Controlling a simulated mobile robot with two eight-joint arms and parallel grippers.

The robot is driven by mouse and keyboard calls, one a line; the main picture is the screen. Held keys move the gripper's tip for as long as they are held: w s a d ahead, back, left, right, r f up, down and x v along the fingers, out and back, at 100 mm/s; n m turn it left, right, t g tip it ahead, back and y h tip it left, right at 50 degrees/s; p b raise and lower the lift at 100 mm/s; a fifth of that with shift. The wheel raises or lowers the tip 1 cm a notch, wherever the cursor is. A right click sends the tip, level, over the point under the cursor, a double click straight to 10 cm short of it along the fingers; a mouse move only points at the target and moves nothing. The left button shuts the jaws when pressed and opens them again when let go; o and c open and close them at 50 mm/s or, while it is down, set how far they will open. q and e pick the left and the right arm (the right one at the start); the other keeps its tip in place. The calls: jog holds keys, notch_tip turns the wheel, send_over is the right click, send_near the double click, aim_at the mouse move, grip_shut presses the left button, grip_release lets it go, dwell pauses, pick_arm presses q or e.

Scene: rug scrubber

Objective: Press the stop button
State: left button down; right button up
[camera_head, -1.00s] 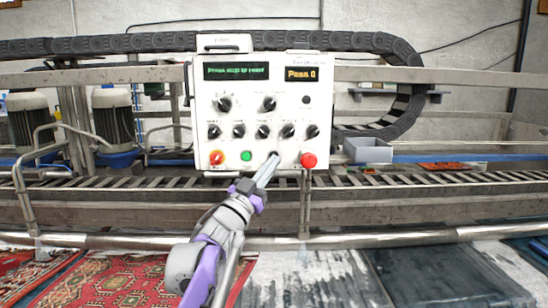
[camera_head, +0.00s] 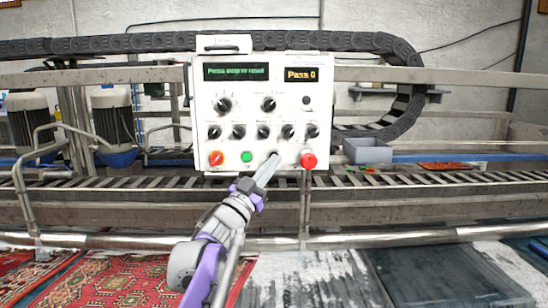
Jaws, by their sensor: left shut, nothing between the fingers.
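The white control panel (camera_head: 229,103) stands upright at the middle. Along its bottom row are a red-orange knob (camera_head: 217,158), a green button (camera_head: 246,156) and a large red mushroom button (camera_head: 308,161). A small dark control (camera_head: 274,155) between the green and red buttons is mostly hidden by my fingertips. My left gripper (camera_head: 271,160) is shut and empty, its tips over this control; I cannot tell whether they touch it. My right gripper is not in view.
An amber display (camera_head: 301,75) reads "Pass 0". Several black knobs (camera_head: 263,131) sit above the buttons. A metal rail (camera_head: 400,236) and roller bed run below the panel. A grey bin (camera_head: 368,151) is to the right. Rugs (camera_head: 120,278) lie in front.

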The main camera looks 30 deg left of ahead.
pick_arm(q)
jog(key=shift+w+a, duration=0.2)
jog(key=shift+w, duration=0.1)
dwell(0.8)
jog(key=shift+s, duration=0.1)
jog(key=shift+s+d, duration=0.45)
jog(key=shift+s, duration=0.15)
jog(key=shift+s+d, duration=0.45)
jog(key=shift+s, duration=0.25)
jog(key=shift+s+d, duration=0.45)
jog(key=shift+s, duration=0.3)
jog(key=shift+s+d, duration=0.45)
jog(key=shift+s, duration=0.25)
